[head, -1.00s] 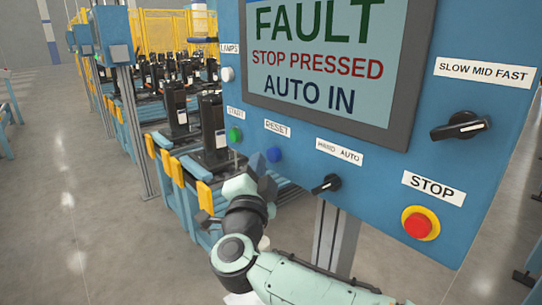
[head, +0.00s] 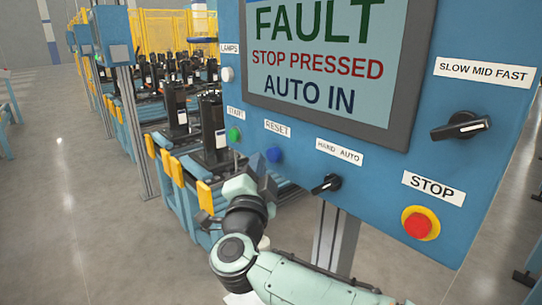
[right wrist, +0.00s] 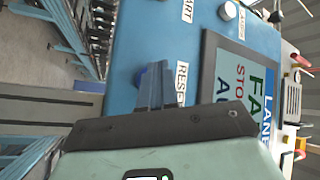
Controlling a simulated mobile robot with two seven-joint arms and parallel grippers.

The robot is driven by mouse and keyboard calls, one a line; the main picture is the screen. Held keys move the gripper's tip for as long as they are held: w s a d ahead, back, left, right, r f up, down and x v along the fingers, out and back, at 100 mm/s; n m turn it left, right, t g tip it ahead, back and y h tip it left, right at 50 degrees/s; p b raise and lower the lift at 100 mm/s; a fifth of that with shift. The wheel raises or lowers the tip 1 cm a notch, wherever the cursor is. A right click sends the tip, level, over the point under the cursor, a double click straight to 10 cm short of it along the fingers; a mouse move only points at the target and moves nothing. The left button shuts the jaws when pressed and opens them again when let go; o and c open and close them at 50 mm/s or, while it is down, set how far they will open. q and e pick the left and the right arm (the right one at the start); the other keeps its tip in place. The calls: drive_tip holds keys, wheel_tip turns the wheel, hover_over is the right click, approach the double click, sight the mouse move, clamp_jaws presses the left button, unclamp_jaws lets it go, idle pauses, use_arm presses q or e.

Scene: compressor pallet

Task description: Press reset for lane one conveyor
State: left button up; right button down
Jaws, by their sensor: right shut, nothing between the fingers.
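The blue reset button (head: 273,154) sits under the RESET label (head: 277,128) on the blue control panel (head: 470,205). My right gripper (head: 262,172) is shut and empty, just below and left of the button in the head view. In the right wrist view the closed fingers (right wrist: 155,84) point at the panel near the RESET label (right wrist: 181,84). They largely cover the button there, so I cannot tell whether they touch it. The screen (head: 330,60) reads FAULT, STOP PRESSED, AUTO IN. My left gripper is not in view.
The green start button (head: 234,134) is left of reset. The black hand/auto selector (head: 327,184), speed selector (head: 461,126) and red stop button (head: 418,225) are to the right. A conveyor with black units (head: 214,130) stands behind; open floor lies left.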

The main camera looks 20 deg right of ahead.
drive_tip(key=shift+d, duration=0.1)
drive_tip(key=shift+w+d, duration=0.1)
drive_tip(key=shift+d, duration=0.2)
drive_tip(key=shift+w+d, duration=0.2)
drive_tip(key=shift+d, duration=0.35)
idle(1.0)
drive_tip(key=shift+a, duration=0.15)
drive_tip(key=shift+s+a, duration=0.35)
drive_tip(key=shift+a, duration=0.4)
drive_tip(key=shift+s+a, duration=0.3)
drive_tip(key=shift+a, duration=0.5)
drive_tip(key=shift+s+a, duration=0.25)
drive_tip(key=shift+a, duration=0.55)
drive_tip(key=shift+s+a, duration=0.3)
drive_tip(key=shift+a, duration=0.5)
